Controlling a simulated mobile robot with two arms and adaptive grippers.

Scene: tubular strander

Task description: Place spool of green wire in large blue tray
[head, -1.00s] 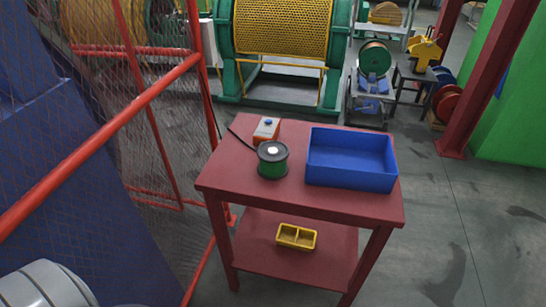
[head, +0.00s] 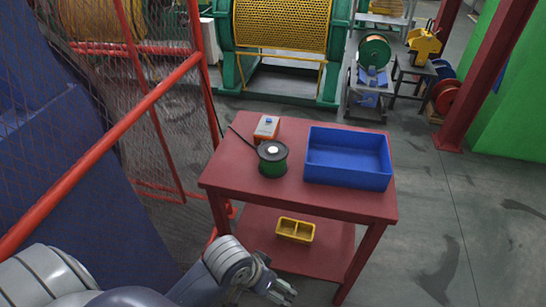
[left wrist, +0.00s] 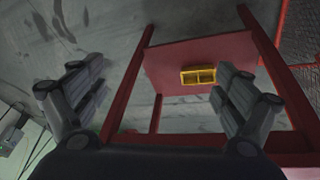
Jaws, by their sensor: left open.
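The spool of green wire (head: 272,160), with dark flanges and a pale centre, stands upright on the red table top, left of the tray. The large blue tray (head: 347,180) sits on the right half of the table top and looks empty. My left gripper (head: 284,293) is low in front of the table, below the table top and apart from the spool. In the left wrist view its two fingers (left wrist: 158,88) are spread with nothing between them. The spool and tray do not show in that view. My right gripper is not in view.
The red table (head: 225,180) has a lower shelf with a small yellow two-part bin (head: 295,230). A red mesh fence (head: 150,95) stands left.

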